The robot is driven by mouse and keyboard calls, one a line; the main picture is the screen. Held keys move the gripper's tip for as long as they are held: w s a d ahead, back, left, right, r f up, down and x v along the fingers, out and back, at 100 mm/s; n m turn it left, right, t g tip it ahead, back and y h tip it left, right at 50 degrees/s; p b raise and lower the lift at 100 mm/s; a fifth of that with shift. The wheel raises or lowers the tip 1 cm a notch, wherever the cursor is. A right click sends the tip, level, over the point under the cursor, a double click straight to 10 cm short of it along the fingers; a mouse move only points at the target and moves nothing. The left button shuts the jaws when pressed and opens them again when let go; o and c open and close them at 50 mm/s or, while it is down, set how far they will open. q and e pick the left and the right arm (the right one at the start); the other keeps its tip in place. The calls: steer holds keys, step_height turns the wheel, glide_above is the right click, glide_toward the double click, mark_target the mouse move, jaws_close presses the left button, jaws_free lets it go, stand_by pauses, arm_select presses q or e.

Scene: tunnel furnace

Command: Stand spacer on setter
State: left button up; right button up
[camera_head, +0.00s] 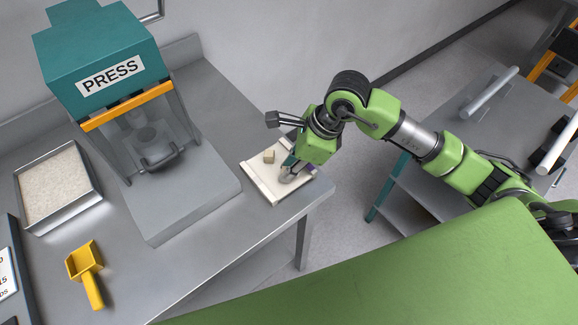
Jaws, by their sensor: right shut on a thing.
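The setter (264,184) is a flat cream slab with raised edges, lying on the grey bench at its right end. A small tan block (269,156), perhaps a spacer, stands on the setter near its far side. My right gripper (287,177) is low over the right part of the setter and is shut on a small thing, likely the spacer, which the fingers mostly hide. A small purple piece (312,170) shows beside the gripper at the setter's right edge. My left gripper is not in view.
A teal press (105,60) with an orange bar stands behind, left of the setter. A metal tray of pale granules (58,187) and a yellow scoop (86,272) are at the left. A second grey table (490,100) stands at the right.

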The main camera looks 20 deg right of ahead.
steer(key=shift+f+b, duration=0.45)
steer(key=o, duration=1)
steer(key=v, duration=1.2)
steer(key=shift+r, duration=0.1)
steer(key=shift+a, duration=0.1)
